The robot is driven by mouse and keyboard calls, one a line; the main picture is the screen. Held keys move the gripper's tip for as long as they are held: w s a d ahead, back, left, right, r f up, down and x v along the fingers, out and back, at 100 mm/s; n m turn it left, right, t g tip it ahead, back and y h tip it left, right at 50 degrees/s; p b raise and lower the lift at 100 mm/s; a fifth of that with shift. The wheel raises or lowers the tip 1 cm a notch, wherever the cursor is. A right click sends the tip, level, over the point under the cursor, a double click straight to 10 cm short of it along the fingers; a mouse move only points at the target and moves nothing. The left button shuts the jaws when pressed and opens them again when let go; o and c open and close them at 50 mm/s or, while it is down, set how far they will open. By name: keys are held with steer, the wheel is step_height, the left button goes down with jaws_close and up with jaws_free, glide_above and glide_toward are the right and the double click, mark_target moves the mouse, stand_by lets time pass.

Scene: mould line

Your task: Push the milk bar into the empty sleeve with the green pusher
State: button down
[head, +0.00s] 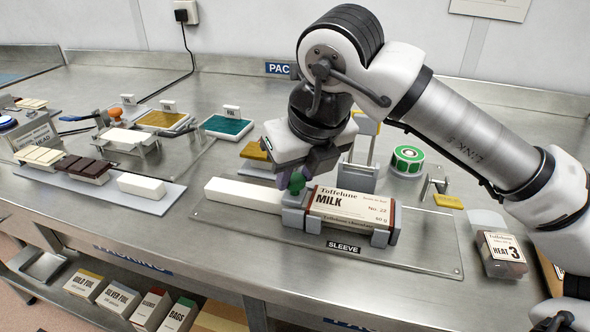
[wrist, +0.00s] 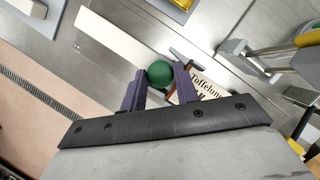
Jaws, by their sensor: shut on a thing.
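My gripper (head: 293,177) is shut on the round green knob of the pusher (head: 297,184). In the wrist view, the knob (wrist: 160,72) sits between the two purple fingers. The knob is at the left end of the sleeve (head: 345,208), a cream carton printed "Toffelune MILK". The sleeve lies on its side in a grey holder (head: 384,237) on a steel plate. A long white block (head: 238,194) extends left from the sleeve's end. No bare milk bar shows clearly; the sleeve's inside and the pusher's lower part are hidden.
A tray (head: 75,187) with dark, cream and white bars lies left. Yellow and teal trays (head: 228,127) stand behind. The bench's front strip is mostly clear.

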steer(key=c, duration=1.1)
jaws_free()
steer(key=shift+d, duration=0.25)
steer(key=v, duration=1.4)
steer(key=shift+p, duration=0.3)
steer(key=shift+f, duration=0.1)
